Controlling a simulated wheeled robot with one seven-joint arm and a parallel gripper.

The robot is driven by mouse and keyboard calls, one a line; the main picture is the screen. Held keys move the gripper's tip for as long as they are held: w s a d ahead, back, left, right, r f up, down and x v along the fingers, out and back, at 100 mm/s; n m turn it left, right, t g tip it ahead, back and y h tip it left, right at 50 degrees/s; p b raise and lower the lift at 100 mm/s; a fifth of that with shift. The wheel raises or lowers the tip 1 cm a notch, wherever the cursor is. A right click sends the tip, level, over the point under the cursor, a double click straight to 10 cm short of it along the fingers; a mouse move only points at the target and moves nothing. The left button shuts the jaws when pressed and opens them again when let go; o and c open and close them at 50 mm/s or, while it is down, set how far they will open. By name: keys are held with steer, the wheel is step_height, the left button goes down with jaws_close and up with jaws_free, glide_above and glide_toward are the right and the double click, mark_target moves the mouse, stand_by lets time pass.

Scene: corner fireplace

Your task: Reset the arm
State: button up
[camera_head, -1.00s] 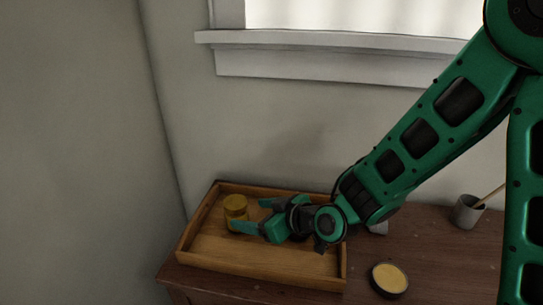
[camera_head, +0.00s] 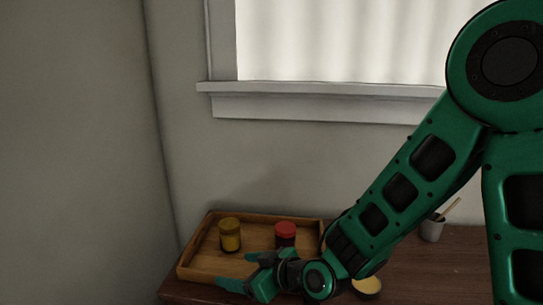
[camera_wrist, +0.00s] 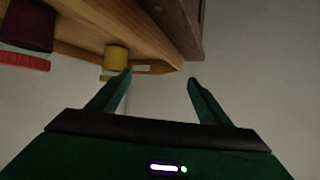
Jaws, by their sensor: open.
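My gripper (camera_head: 237,270) is open and empty in the head view, at the front edge of the wooden tray, nearer the camera than the jars. The yellow jar (camera_head: 230,236) stands upright in the tray's left part, apart from the fingers. It also shows in the wrist view (camera_wrist: 116,58), which looks upside down. My arm comes in from the right and hides part of the tray and table.
The wooden tray (camera_head: 190,262) sits on a dark wooden table (camera_head: 455,262). A red-lidded jar (camera_head: 285,233) stands in it. A yellow-topped round container (camera_head: 368,285) and a grey cup with a stick (camera_head: 432,229) are to the right. Wall and window sill (camera_head: 310,107) lie behind.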

steer(key=d+h, duration=0.1)
steer(key=d, duration=0.2)
steer(key=w+d+m+h, duration=0.1)
steer(key=d, duration=0.2)
steer(key=w+d, duration=0.1)
steer(key=d, duration=0.2)
steer(key=shift+d+f+h, duration=0.1)
steer(key=shift+h, duration=0.3)
steer(key=s+d+r+m+g+h, duration=0.1)
steer(key=s+d+m+h, duration=0.15)
steer(key=d, duration=1.05)
steer(key=s+d+r+m+g+h, duration=0.15)
steer(key=d+m+h, duration=0.25)
steer(key=d, duration=0.8)
steer(key=s+d+r+m+g, duration=0.2)
steer(key=s+d+m, duration=0.2)
steer(key=s+d, duration=0.3)
steer(key=s+d+r+m+g, duration=0.2)
steer(key=s+d+m, duration=0.3)
steer(key=s, duration=1)
steer(key=shift+d+r+g, duration=0.15)
steer(key=shift+d+g, duration=0.3)
steer(key=shift+d, duration=0.6)
steer(key=shift+s+m, duration=0.15)
steer(key=shift+m, duration=0.1)
